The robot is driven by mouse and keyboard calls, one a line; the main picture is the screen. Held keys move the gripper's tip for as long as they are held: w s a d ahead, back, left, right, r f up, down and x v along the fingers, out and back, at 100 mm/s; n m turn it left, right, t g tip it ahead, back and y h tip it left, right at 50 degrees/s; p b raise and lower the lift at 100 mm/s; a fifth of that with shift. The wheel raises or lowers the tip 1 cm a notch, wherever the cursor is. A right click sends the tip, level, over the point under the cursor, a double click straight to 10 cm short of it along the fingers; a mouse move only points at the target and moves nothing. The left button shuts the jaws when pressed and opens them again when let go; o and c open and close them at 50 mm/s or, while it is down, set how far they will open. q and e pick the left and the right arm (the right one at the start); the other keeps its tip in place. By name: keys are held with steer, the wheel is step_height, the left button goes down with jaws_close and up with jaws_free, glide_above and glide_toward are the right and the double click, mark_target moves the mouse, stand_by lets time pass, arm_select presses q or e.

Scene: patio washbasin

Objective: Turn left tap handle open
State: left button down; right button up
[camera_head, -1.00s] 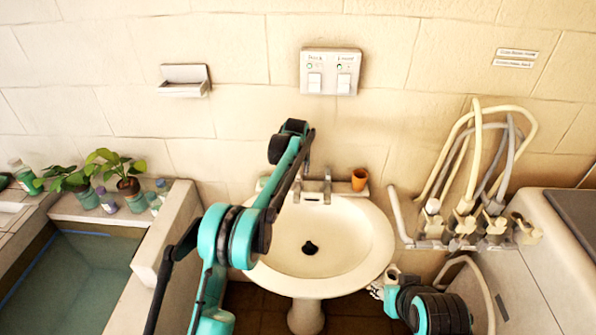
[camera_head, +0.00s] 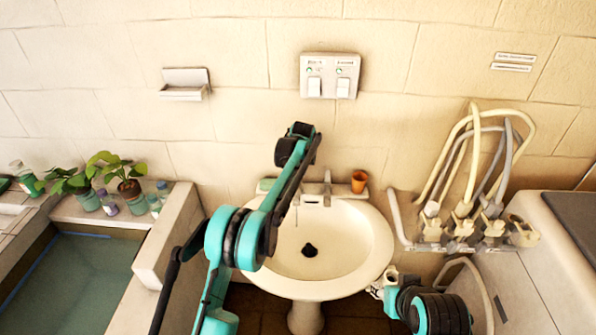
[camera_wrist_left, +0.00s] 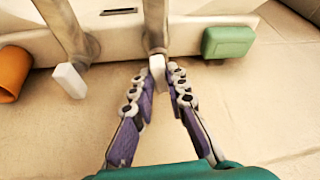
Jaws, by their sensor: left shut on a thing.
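In the left wrist view, my left gripper (camera_wrist_left: 166,76) is shut on the white lever handle (camera_wrist_left: 157,66) of the left tap (camera_wrist_left: 155,25). Its two fingers lie on either side of the handle's end. The right tap (camera_wrist_left: 65,25) stands apart, with its own white handle (camera_wrist_left: 70,80). In the head view, my left arm reaches over the basin's left side and hides the left tap and most of the gripper; the right tap (camera_head: 327,184) shows beside it.
The white washbasin (camera_head: 350,245) has an orange cup (camera_head: 359,182) on its back ledge at the right and a green soap bar (camera_wrist_left: 228,42) at the left. Potted plants (camera_head: 128,180) stand far left. Hoses and valves (camera_head: 462,225) are on the right wall.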

arm_select(q)
steer(key=n, duration=0.1)
steer(key=n+y+p, duration=0.1)
steer(key=shift+w+d+r+n+p, duration=0.1)
steer(key=shift+d+r+n+p, duration=0.1)
steer(key=shift+n+p, duration=0.1)
steer(key=n+g+y+p, duration=0.1)
steer(key=n+p, duration=0.1)
steer(key=shift+n, duration=0.4)
steer(key=shift+w+d+f+n+g+y+p, duration=0.1)
steer(key=shift+n+g+y+p, duration=0.15)
steer(key=shift+n+p, duration=0.55)
steer(key=shift+d+f+n+g+y+p, duration=0.15)
steer(key=shift+n+g+p, duration=0.1)
steer(key=shift+n+p, duration=0.5)
steer(key=shift+a, duration=0.1)
steer(key=c, duration=1.5)
jaws_free()
steer(key=shift+r, duration=0.1)
steer(key=v, duration=1.2)
